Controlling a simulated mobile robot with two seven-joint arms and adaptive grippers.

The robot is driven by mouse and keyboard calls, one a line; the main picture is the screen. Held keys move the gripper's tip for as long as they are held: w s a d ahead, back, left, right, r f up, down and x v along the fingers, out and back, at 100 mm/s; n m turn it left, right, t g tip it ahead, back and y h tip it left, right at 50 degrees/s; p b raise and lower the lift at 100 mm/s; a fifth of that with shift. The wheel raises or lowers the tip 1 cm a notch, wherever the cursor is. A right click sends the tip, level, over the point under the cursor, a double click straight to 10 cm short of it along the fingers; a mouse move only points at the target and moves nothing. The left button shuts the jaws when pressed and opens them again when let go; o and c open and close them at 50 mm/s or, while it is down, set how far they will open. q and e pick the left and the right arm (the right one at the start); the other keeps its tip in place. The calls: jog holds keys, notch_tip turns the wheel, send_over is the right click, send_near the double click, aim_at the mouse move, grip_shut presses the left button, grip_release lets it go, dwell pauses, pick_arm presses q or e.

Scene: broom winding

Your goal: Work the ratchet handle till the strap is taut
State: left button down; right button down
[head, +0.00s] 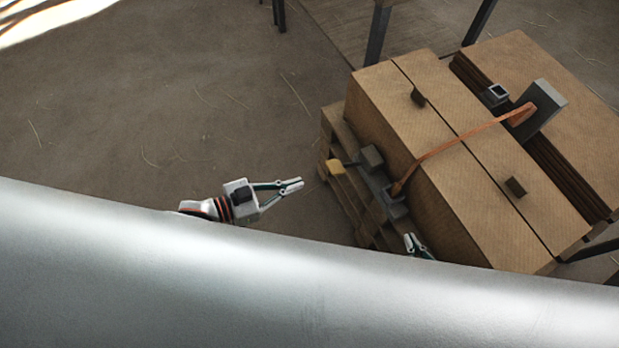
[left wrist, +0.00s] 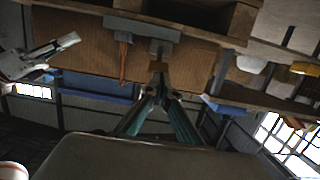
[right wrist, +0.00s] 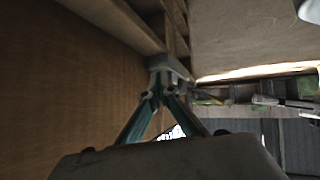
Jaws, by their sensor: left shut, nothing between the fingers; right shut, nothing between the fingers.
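My right gripper (head: 411,240) is shut and empty, below the ratchet beside the carton, mostly hidden. Its shut fingertips show in the right wrist view (right wrist: 160,78).
Brown cartons (head: 400,95) stand on a wooden pallet (head: 340,130). A grey block (head: 543,105) stands upright at the strap's far end. Dark table legs (head: 376,35) stand at the back. A large pale grey surface hides the bottom of the head view. The floor at left is clear.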

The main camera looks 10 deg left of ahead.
pick_arm(q)
jog(key=shift+v, duration=1.05)
pick_arm(e)
jog(key=shift+w+r, duration=0.5)
jog(key=shift+w, duration=0.1)
jog(key=shift+s+f, duration=0.15)
jog(key=shift+s, duration=0.15)
pick_arm(q)
jog(key=shift+w, duration=0.15)
